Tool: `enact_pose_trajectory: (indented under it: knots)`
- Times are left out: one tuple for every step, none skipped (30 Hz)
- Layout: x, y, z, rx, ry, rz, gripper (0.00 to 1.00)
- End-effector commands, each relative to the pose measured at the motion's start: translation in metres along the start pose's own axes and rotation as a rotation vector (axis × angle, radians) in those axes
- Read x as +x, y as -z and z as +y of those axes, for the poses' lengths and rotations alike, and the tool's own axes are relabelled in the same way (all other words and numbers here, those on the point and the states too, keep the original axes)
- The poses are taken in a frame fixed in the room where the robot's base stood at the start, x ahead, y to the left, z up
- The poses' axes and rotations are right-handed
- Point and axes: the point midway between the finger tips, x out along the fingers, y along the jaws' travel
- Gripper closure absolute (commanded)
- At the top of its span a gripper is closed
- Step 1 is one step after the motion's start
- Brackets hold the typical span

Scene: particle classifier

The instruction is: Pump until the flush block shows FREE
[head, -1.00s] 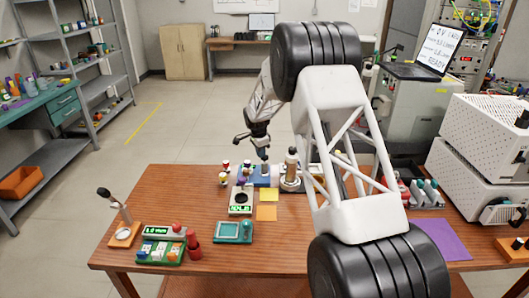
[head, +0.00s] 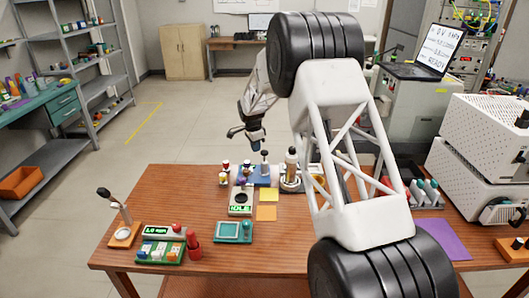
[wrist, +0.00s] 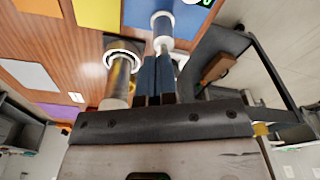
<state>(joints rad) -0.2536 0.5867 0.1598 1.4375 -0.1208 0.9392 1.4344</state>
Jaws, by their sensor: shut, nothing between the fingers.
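A blue base (head: 262,180) stands near the back edge of the table and carries an upright plunger with a pale top (head: 264,156). In the wrist view the plunger (wrist: 162,28) rises from the blue base (wrist: 190,18), straight past my fingertips. My gripper (head: 257,143) is shut and empty, held just above the plunger top; it also shows in the wrist view (wrist: 159,60). A pale block (head: 240,198) in front of the blue base has a dark round spot and a green display (head: 240,210) that appears to read IDLE. I read no FREE anywhere.
A metal cylinder (head: 290,172) stands close to the right of the plunger. Small bottles (head: 224,178) stand to its left. Yellow (head: 269,195) and orange (head: 266,212) sheets lie in front. A teal tray (head: 233,231) is nearer the front edge.

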Motion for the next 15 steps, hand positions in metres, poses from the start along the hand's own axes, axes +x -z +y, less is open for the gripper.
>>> enact_pose_trajectory:
  knots:
    - [-0.008, 0.0, 0.0, 0.0, 0.002, 0.0, 1.0]
    - [-0.012, 0.0, 0.0, 0.0, 0.002, 0.0, 1.0]
    - [-0.017, 0.0, 0.0, 0.0, 0.002, 0.0, 1.0]
    - [-0.021, 0.0, 0.0, 0.0, 0.002, 0.0, 1.0]
    - [-0.025, 0.0, 0.0, 0.0, 0.002, 0.0, 1.0]
    - [-0.029, 0.0, -0.001, 0.0, 0.002, 0.0, 1.0]
    - [-0.032, 0.0, -0.001, 0.0, 0.002, 0.0, 1.0]
    - [-0.035, 0.0, -0.001, 0.0, 0.002, 0.0, 1.0]
    - [-0.039, 0.0, 0.0, 0.0, 0.001, 0.0, 1.0]
    - [-0.041, 0.0, 0.0, 0.0, 0.001, 0.0, 1.0]
    - [-0.043, 0.0, 0.0, 0.0, 0.001, 0.0, 1.0]
    - [-0.045, 0.0, 0.0, 0.0, 0.001, 0.0, 1.0]
    - [-0.046, 0.0, 0.0, 0.0, 0.001, 0.0, 1.0]
    - [-0.047, 0.0, 0.0, 0.0, 0.001, 0.0, 1.0]
    - [-0.048, 0.0, 0.0, 0.0, 0.001, 0.0, 1.0]
